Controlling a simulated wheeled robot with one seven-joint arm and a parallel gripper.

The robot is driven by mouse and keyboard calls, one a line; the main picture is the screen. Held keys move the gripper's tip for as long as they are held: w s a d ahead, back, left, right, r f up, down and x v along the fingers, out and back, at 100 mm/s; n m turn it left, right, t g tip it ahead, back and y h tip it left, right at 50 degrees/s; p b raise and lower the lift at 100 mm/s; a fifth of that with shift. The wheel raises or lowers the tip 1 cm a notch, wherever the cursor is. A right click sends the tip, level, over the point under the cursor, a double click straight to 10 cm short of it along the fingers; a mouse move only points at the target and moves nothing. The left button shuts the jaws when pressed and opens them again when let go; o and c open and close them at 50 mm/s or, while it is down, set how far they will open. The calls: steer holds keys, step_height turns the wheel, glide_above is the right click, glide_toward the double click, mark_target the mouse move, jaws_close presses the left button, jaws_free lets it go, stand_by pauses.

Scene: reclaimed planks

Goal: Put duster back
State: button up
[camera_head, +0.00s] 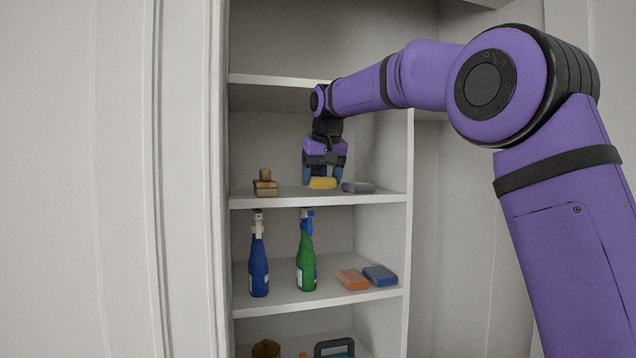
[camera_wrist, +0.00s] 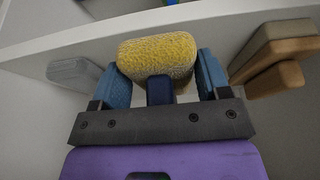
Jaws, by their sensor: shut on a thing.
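The duster (camera_head: 322,183) has a fuzzy yellow head. In the wrist view its yellow head (camera_wrist: 157,55) shows at the upper middle, with a dark blue handle (camera_wrist: 160,91) towards the gripper. My gripper (camera_head: 322,176) points down over the upper shelf (camera_head: 290,197) and is shut on the duster. Its blue fingers (camera_wrist: 161,80) stand on either side of the duster in the wrist view. The duster is at the level of the shelf board. I cannot tell whether it touches the board.
A brown wooden brush (camera_head: 265,187) is left of the duster and a grey sponge (camera_head: 358,187) close on its right. The shelf below holds a blue spray bottle (camera_head: 259,270), a green one (camera_head: 306,265), an orange sponge (camera_head: 352,279) and a blue sponge (camera_head: 380,275).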

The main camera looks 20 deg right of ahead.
steer(key=shift+w, duration=1.5)
steer(key=shift+w+f, duration=0.1)
steer(key=shift+f, duration=0.7)
steer(key=o, duration=1)
steer(key=shift+f, duration=0.1)
steer(key=v, duration=1.1)
steer(key=shift+r, duration=0.35)
steer(key=shift+s+r, duration=0.2)
steer(key=shift+r, duration=0.05)
steer(key=shift+s, duration=0.1)
